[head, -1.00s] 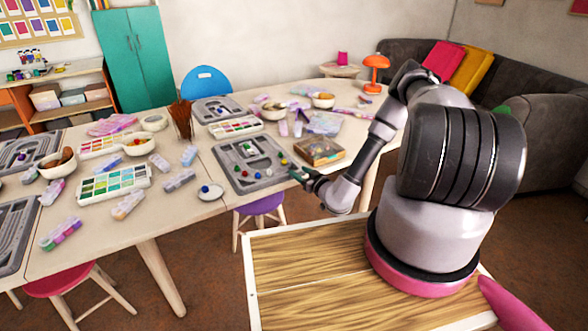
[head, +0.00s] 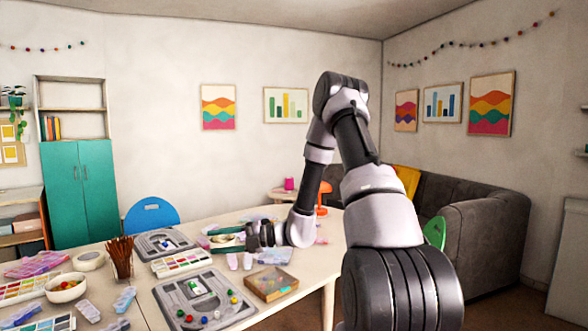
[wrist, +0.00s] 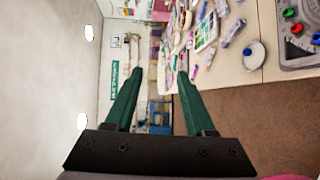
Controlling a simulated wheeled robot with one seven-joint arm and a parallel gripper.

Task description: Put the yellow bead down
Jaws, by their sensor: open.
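My gripper (head: 238,236) is raised above the table in the head view. In the wrist view its two green fingers (wrist: 160,75) stand wide apart with nothing between them. The grey bead board (head: 240,310) lies on the near part of the table, below and left of my gripper, with several small coloured beads on it. One small bead (head: 234,300) at its right side looks orange or yellow; I cannot tell which. I make out no clearly yellow bead. The board's corner also shows at the wrist view's right edge (wrist: 286,62) with red, green and blue beads.
A brown box (head: 271,284) sits right of the board. A white dish with a blue bead (wrist: 254,56) shows in the wrist view.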

